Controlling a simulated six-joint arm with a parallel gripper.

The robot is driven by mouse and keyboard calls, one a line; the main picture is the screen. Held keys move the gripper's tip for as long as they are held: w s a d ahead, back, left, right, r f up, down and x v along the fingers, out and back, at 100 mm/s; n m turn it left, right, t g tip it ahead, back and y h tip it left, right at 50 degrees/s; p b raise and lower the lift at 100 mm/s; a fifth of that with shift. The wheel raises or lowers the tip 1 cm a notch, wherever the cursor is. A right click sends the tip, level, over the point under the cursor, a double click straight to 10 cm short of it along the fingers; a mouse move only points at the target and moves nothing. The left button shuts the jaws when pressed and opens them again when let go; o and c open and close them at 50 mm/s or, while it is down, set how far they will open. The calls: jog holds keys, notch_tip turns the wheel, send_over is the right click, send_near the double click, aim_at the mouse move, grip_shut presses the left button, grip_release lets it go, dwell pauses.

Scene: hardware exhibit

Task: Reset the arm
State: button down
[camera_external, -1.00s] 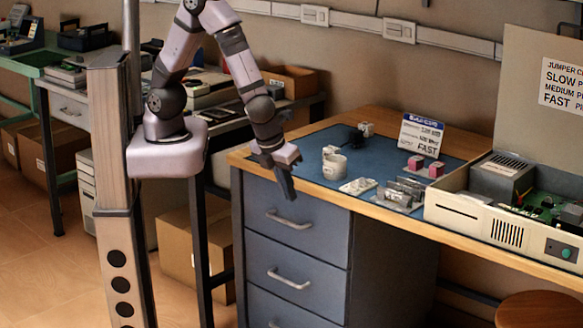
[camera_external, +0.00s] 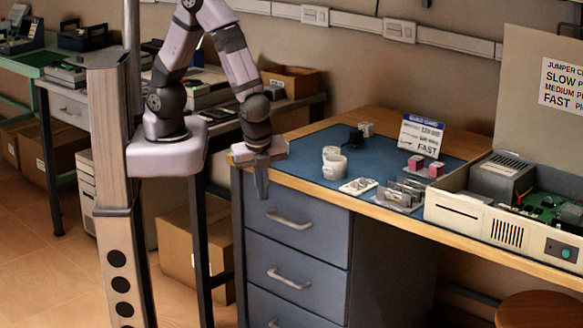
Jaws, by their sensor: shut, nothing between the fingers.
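My gripper (camera_external: 262,188) is shut and empty. It points straight down in front of the left front corner of the wooden desk (camera_external: 310,192), left of the blue mat (camera_external: 310,165). Its fingertips hang below the desktop's level, in front of the top blue drawer's left side in the picture. I cannot tell how far they are from the drawer front.
On the mat stand a white cup (camera_external: 334,165), a white plate with small parts (camera_external: 358,186), pink blocks (camera_external: 416,163), a metal rack (camera_external: 405,192) and a sign (camera_external: 421,135). An open computer case (camera_external: 490,205) stands at the right.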

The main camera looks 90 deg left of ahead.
jog(key=s+r+n+g+h+p, duration=0.2)
jog(key=s+r+n, duration=0.3)
jog(key=n, duration=0.4)
jog(key=w+a+r+n+t+h+p, duration=0.1)
jog(key=w+a+r+n+p, duration=0.1)
jog(key=a+r+n, duration=0.4)
jog(key=shift+w+a+r+h+p, duration=0.3)
jog(key=shift+a+r+p, duration=0.4)
jog(key=shift+a+p, duration=0.3)
notch_tip(320, 180, down, 29)
jog(key=b, duration=2.9)
